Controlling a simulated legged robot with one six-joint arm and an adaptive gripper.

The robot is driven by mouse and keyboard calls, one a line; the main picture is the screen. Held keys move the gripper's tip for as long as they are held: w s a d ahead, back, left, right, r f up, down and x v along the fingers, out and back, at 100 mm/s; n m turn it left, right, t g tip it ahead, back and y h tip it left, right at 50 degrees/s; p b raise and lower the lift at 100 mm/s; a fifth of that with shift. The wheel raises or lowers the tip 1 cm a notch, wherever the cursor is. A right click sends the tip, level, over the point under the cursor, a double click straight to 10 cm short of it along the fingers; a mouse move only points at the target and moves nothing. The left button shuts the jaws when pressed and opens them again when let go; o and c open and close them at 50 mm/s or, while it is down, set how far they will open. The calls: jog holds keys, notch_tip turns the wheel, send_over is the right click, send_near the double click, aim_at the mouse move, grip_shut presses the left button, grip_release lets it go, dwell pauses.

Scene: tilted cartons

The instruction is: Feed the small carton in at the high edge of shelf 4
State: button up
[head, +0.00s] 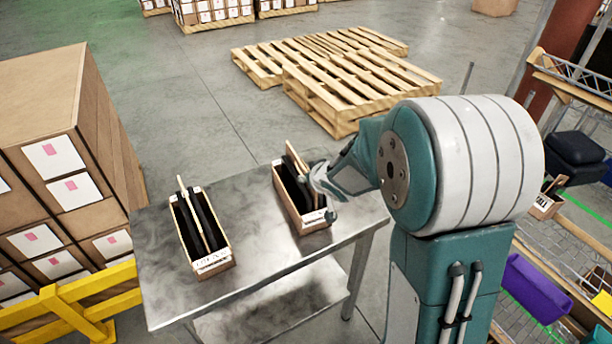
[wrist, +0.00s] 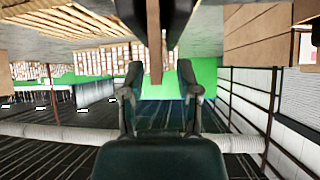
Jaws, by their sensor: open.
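Two small open-topped tan cartons stand on a metal table: the left carton (head: 213,261) and the right carton (head: 313,221). Each holds dark slabs and a thin tan board that sticks up, and has a white label with unreadable print. My gripper (head: 322,198) is at the right side of the right carton, close to its rim. In the wrist view my gripper (wrist: 158,85) is open, with a tan strip (wrist: 154,45) and dark shapes at the top, in line with the gap between the fingers. I cannot tell whether they touch. I cannot make out which shelf is shelf 4.
The metal table (head: 165,297) has bare room between and around the cartons. A stack of large brown boxes (head: 45,100) and a yellow rail (head: 75,300) stand at left. Wooden pallets (head: 335,75) lie behind. A rack with a purple bin (head: 537,288) is at right.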

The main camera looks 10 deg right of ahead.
jog(key=shift+x, duration=1.2)
grip_shut()
jog(key=shift+r, duration=4.1)
